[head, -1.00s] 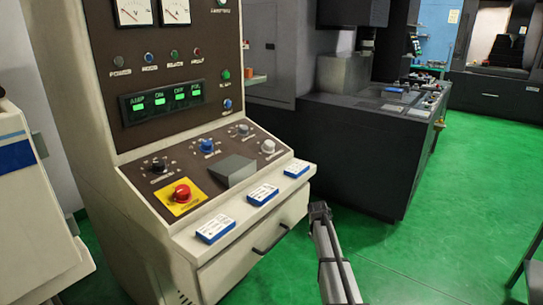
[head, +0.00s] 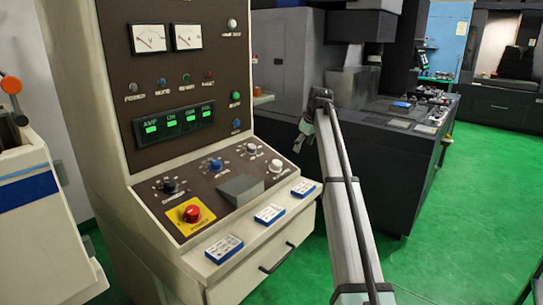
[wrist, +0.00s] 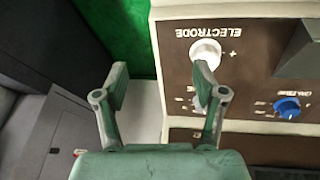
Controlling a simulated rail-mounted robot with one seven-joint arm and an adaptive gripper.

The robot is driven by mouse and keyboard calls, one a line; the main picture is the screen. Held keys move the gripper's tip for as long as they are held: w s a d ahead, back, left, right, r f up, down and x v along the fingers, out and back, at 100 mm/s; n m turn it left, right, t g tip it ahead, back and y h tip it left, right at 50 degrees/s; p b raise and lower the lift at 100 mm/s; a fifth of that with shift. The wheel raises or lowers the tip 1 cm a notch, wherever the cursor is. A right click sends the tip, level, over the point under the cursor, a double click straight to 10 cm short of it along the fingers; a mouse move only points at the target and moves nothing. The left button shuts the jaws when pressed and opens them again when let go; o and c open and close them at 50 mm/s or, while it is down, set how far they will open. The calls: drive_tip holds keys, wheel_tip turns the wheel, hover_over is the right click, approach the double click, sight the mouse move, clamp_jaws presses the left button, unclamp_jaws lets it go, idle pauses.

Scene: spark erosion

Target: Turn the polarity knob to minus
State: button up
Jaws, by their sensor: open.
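The white knob labelled ELECTRODE (wrist: 206,50), with a plus mark beside it, sits at the panel's right end. It appears in the head view as the white knob (head: 275,166). The label reads upside down in the wrist view. The direction the knob points is too small to tell. My gripper (wrist: 159,84) is open and empty, its fingers spread. In the wrist view the right fingertip overlaps the knob's lower edge and the left fingertip lies beyond the panel edge; contact cannot be told. In the head view my gripper (head: 299,140) is right of and above the knob.
The sloped panel also bears a blue knob (head: 216,165), a grey knob (head: 252,149), a black knob (head: 169,187), a grey wedge (head: 241,188) and a red button (head: 192,213). Blue-white boxes (head: 270,214) lie on the ledge. A dark machine (head: 385,165) stands at right.

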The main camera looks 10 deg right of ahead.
drive_tip(key=s+a+r+n+g+y+p, duration=0.1)
drive_tip(key=s+a+r+n+y, duration=0.15)
drive_tip(key=a+r, duration=0.4)
drive_tip(key=p, duration=0.3)
approach(277, 162)
drive_tip(key=shift+n+h, duration=0.25)
drive_tip(key=shift+h, duration=0.1)
drive_tip(key=x, duration=1)
drive_tip(key=shift+s+a, duration=0.1)
drive_tip(key=shift+a, duration=0.3)
drive_tip(key=c, duration=1.1)
